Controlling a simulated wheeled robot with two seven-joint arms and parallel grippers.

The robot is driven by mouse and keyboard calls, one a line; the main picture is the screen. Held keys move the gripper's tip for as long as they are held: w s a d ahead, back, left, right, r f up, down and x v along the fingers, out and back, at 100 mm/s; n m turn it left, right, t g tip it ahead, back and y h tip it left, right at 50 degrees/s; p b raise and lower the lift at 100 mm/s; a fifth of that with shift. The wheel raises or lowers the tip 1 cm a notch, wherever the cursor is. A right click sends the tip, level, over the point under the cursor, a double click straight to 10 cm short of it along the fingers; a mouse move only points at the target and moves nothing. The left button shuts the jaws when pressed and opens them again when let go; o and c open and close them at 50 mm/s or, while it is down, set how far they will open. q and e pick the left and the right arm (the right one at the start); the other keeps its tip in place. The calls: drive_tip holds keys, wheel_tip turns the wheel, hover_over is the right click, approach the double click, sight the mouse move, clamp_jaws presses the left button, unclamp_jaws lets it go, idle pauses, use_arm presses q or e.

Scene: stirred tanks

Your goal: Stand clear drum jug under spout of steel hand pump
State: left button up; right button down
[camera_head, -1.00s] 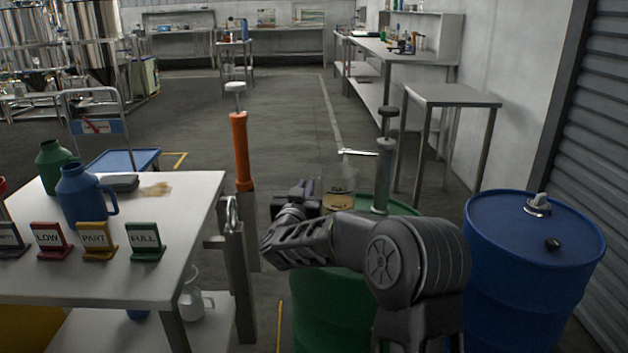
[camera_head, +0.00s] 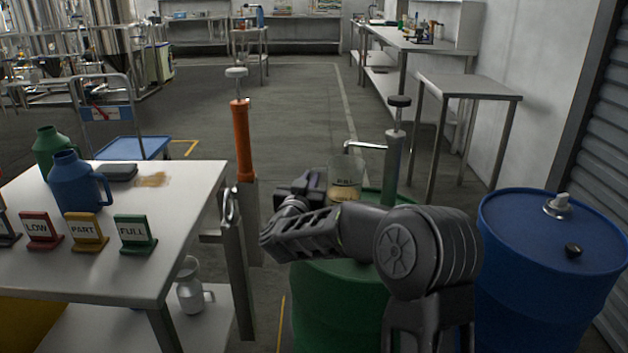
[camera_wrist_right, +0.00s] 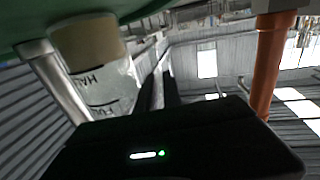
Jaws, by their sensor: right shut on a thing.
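The clear jug (camera_head: 345,180) has level marks and tan contents. It is upright over the green drum (camera_head: 340,310), just left of the steel hand pump (camera_head: 393,165) and below its spout (camera_head: 364,145). My right gripper (camera_head: 312,188) is at the jug's left side, shut on it; my own arm hides part of the hold. In the right wrist view, the picture is upside down and the jug (camera_wrist_right: 105,85) stands beside the pump's tube (camera_wrist_right: 62,85), its base close to the drum top. I cannot tell whether it touches. My left gripper is out of view.
A blue drum (camera_head: 550,245) stands right of the green one. A table (camera_head: 185,225) at left holds blue and green jugs and level signs. An orange pump (camera_head: 242,140) rises behind its right edge. A small steel table (camera_head: 470,87) stands behind.

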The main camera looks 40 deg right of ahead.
drive_tip(key=c, duration=1.5)
unclamp_jaws()
drive_tip(key=shift+f, duration=0.15)
drive_tip(key=p+v, duration=0.1)
drive_tip(key=v, duration=1.1)
